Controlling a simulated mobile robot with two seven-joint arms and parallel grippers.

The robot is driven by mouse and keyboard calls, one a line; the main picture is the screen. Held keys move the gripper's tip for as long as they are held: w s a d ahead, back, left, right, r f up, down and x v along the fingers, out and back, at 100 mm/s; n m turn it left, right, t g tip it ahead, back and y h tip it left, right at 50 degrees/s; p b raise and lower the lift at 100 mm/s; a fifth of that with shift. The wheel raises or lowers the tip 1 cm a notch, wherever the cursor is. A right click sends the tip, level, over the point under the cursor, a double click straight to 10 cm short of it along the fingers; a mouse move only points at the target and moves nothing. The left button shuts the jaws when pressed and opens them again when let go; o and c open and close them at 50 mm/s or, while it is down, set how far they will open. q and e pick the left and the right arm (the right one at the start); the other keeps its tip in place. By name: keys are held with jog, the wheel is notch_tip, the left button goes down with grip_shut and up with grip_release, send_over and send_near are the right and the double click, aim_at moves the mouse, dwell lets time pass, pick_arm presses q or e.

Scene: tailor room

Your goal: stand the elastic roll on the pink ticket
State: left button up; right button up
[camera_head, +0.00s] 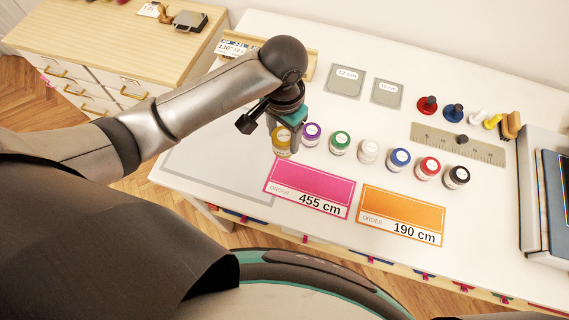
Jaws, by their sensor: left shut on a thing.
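The pink ticket (318,182), marked "ORDER 455 cm", lies flat near the front edge of the white table, its top bare. My left gripper (283,128) points down at the left end of a row of small round rolls. It is shut on the yellow roll (282,148), which is upright with its upper part partly hidden by the fingers. I cannot tell whether this roll touches the table. It is just above the ticket's upper left corner in the picture. I cannot tell for sure which roll is the elastic one. My right gripper is out of view.
Purple (311,136), green (340,146), white (369,153), blue (398,161), red (427,170) and black (456,178) rolls run rightward from the gripper. An orange ticket (402,214), "190 cm", lies right of the pink one. A ruler (480,151) lies behind the rolls.

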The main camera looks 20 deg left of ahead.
pick_arm(q)
notch_tip(320, 180, down, 9)
jog(key=shift+f+b, duration=0.15)
jog(key=shift+b, duration=0.4)
jog(key=shift+f+b, duration=0.35)
jog(key=shift+f, duration=1.7)
jog(key=shift+f, duration=0.1)
jog(key=o, duration=1.4)
jog(key=shift+c, duration=0.2)
notch_tip(320, 180, up, 12)
jog(key=shift+r+p, duration=0.15)
jog(key=shift+p, duration=0.8)
